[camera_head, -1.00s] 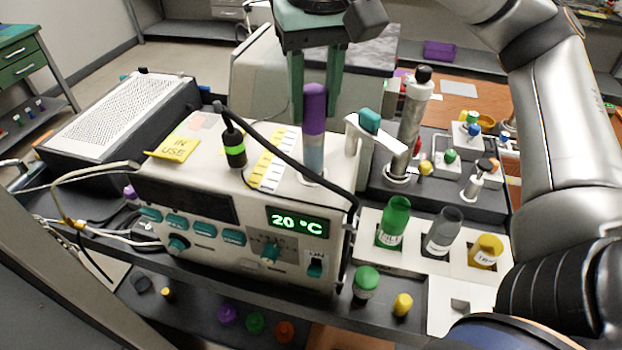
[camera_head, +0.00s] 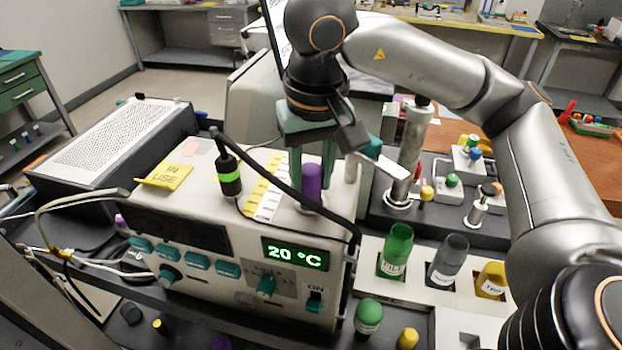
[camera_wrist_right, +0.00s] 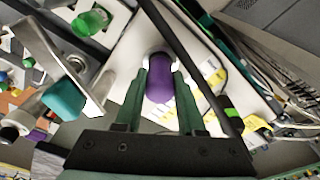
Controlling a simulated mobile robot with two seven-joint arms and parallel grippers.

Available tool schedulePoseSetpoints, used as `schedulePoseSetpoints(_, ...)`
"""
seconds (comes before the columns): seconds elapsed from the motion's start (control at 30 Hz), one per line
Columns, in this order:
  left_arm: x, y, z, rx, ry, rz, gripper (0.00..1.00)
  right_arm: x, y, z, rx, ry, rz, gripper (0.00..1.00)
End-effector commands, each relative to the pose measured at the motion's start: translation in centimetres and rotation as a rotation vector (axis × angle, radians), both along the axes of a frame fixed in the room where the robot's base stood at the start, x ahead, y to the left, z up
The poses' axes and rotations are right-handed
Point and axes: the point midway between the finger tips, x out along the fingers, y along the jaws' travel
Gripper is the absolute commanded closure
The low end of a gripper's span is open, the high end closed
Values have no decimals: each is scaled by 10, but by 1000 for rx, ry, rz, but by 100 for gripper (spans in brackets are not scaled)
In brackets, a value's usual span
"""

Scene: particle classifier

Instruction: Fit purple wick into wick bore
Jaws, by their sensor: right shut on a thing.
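The purple wick (camera_head: 312,180) stands upright on top of the white instrument (camera_head: 215,215), near its right end. Only its purple upper part shows; the greyish lower part is no longer visible. My right gripper (camera_head: 312,172) comes down from above with a green finger on either side of the wick and is shut on it. In the right wrist view the purple wick (camera_wrist_right: 159,80) lies between the green fingers (camera_wrist_right: 160,95). The bore itself is hidden under the wick and a pale collar around its foot. My left gripper is not in view.
A black cable with a black and green plug (camera_head: 228,172) arches close in front of the wick. A white lever with a teal knob (camera_head: 380,158) is just right of the gripper. Green (camera_head: 396,250), grey (camera_head: 448,258) and yellow (camera_head: 491,280) containers stand at the right.

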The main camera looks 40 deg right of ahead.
Motion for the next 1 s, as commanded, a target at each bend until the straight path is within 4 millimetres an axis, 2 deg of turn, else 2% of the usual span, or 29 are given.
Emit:
schedulePoseSetpoints(0.4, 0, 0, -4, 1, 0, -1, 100, 0, 0, -10, 1, -2, 0, 100)
schedulePoseSetpoints(0.43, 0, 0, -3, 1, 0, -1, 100, 0, 0, -8, 1, -2, 0, 59)
schedulePoseSetpoints(0.5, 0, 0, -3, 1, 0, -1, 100, 0, 0, -8, 2, -1, 0, 51)
schedulePoseSetpoints(0.7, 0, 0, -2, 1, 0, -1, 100, 0, 0, -8, 2, -1, 0, 31)
schedulePoseSetpoints(1.0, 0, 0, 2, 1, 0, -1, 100, 0, 0, -4, 1, -2, 0, 31)
